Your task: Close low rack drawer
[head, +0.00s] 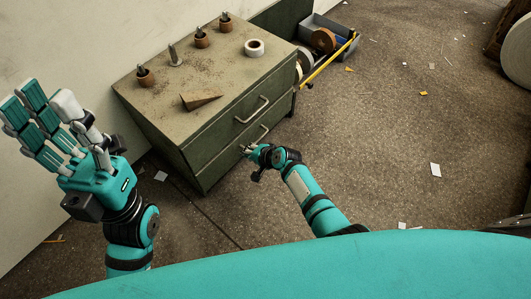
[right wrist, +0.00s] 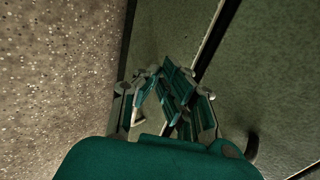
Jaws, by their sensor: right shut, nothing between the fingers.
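The low rack (head: 180,130) is a worn green cabinet with two stacked drawers. The upper drawer (head: 225,122) has a metal bar handle and looks shut. The low drawer (head: 215,165) is beneath it, with its handle partly behind my right gripper (head: 246,150). I cannot tell whether the low drawer is fully flush. My right gripper is shut and empty, close to the low drawer's front; contact is unclear. In the right wrist view its fingers (right wrist: 177,95) are together before a green panel (right wrist: 265,80). My left gripper (head: 40,105) is raised at the left, open and empty.
Several brown pots (head: 202,40), a white tape roll (head: 254,47) and a wedge (head: 200,99) sit on the rack top. The floor at right is mostly clear, with paper scraps.

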